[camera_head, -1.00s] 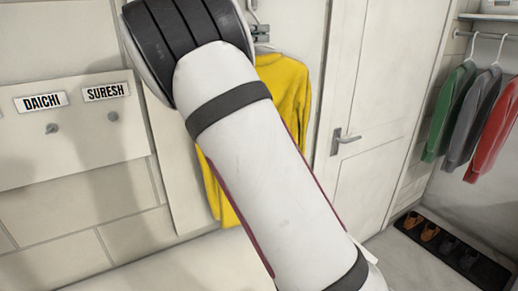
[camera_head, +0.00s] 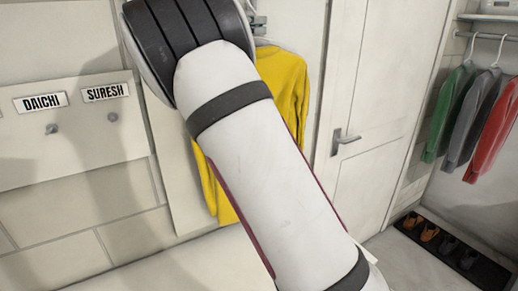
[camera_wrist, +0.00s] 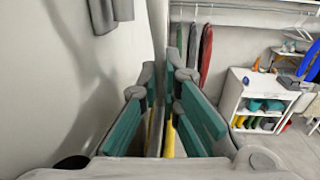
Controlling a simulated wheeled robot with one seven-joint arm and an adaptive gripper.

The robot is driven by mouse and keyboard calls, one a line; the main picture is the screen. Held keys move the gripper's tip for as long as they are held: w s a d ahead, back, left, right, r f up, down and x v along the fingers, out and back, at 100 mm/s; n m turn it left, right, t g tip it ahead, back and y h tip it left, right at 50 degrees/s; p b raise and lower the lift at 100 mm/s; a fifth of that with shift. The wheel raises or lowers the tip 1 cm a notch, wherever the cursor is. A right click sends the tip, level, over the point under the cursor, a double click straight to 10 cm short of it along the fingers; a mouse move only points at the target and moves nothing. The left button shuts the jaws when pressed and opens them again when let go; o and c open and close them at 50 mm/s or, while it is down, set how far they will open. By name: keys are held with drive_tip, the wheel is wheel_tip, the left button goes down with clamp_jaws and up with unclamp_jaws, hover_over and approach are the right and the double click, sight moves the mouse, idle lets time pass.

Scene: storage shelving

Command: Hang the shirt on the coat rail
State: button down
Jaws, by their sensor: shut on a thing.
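The yellow shirt (camera_head: 286,85) hangs behind my arm in the head view, in front of the pale wall and beside the white door. My arm hides its middle. A bit of my gripper (camera_head: 258,22) shows above the shirt. In the wrist view my gripper (camera_wrist: 160,118) has teal finger pads close together, with a narrow strip of yellow shirt (camera_wrist: 168,138) showing between and below them. The hanger's hook and the exact grip are hidden. The coat rail (camera_head: 462,34) is at the upper right, apart from the shirt; it also shows in the wrist view (camera_wrist: 240,6).
Green (camera_head: 450,105), grey (camera_head: 475,110) and red (camera_head: 497,125) shirts hang on the rail. A shoe mat (camera_head: 480,262) lies below. The door handle (camera_head: 345,140) sticks out between. A name board (camera_head: 70,130) with pegs is at left. A white shelf unit (camera_wrist: 240,90) stands at right.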

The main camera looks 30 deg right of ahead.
drive_tip(key=shift+a, duration=4.05)
drive_tip(key=shift+s, duration=0.15)
